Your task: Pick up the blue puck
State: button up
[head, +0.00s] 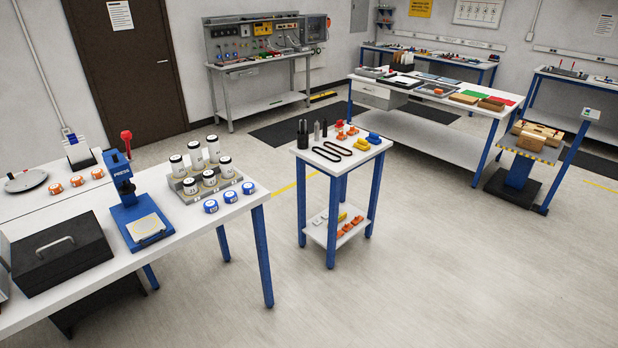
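Three short blue pucks with white tops stand in a slanting row near the right end of the white table (185,233) at the left. They are the near-left puck (211,206), the middle puck (230,196) and the far-right puck (248,187). They sit beside a grey rack (205,195) that holds several white jars with black lids. The pucks look alike and stand apart from each other. My gripper and arm do not show in the head view.
A blue press (135,215) and a black case (60,255) stand left of the rack. Orange pucks (77,181) sit farther back. A small blue-legged stand (335,172) with parts is right of the table. The right foreground floor is clear.

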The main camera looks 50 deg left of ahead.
aim_at(248, 187)
jog(key=u, duration=2.25)
jog(key=i+j+z, duration=0.45)
jog(key=i, duration=0.55)
jog(key=i+j+z, duration=0.4)
jog(key=i+j, duration=0.5)
jog(key=j, duration=0.1)
